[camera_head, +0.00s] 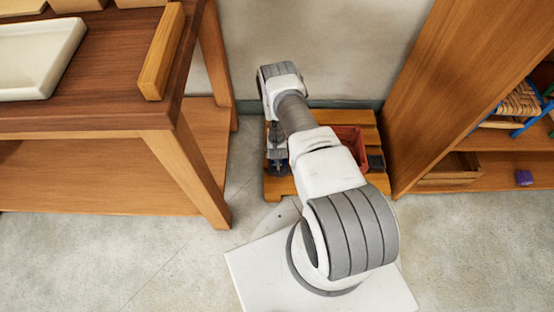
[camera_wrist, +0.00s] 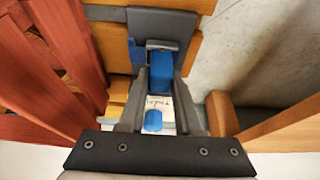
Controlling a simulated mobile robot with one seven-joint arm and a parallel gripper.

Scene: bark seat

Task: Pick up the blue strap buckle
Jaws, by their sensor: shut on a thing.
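The blue strap buckle (camera_wrist: 160,72) shows in the wrist view between the two fingers of my gripper (camera_wrist: 166,84). The fingers are shut on it, one on each side. A smaller blue piece (camera_wrist: 153,120) and a white label with writing (camera_wrist: 160,104) show nearer the palm; I cannot tell whether they belong to the buckle. In the head view my gripper (camera_head: 277,160) points down over the left part of a low slatted wooden platform (camera_head: 280,187). The buckle cannot be made out there.
A red slatted crate (camera_head: 350,138) stands on the platform, close beside the gripper in the wrist view (camera_wrist: 45,65). A dark grey block (camera_wrist: 165,22) lies just beyond the fingertips. A wooden table (camera_head: 110,105) stands left, a wooden shelf unit (camera_head: 440,80) right, a wall behind.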

